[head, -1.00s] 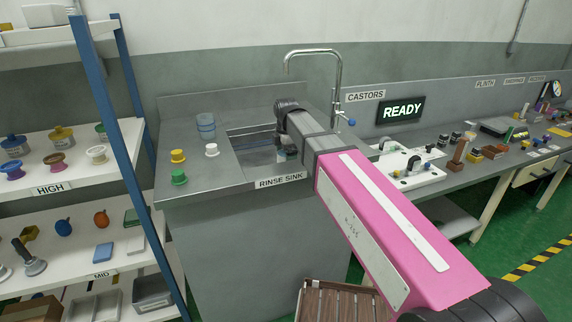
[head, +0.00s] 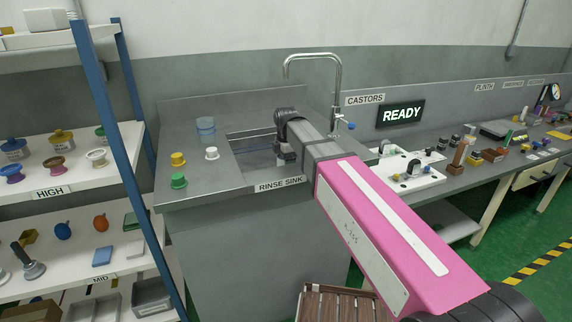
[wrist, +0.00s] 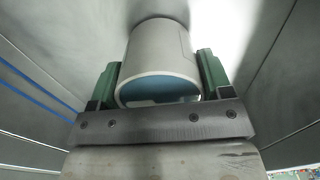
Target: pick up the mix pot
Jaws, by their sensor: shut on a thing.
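A pale grey-white cylindrical pot (wrist: 158,50) with a blue inside shows in the wrist view, its round opening facing the camera. It looks like the mix pot; no name on it can be read. My gripper (wrist: 160,82) has one green finger on each side of the pot and is shut on it. In the head view my gripper (head: 284,157) reaches down into the rinse sink (head: 252,160). The pot is hidden there behind my arm and the sink rim. I cannot tell whether it touches the sink floor.
A tall faucet (head: 338,75) stands behind the sink. Yellow (head: 178,159), green (head: 179,181) and white (head: 211,153) knob-like pieces and a clear blue cup (head: 205,128) stand left of it. A blue-posted shelf (head: 105,95) is further left.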

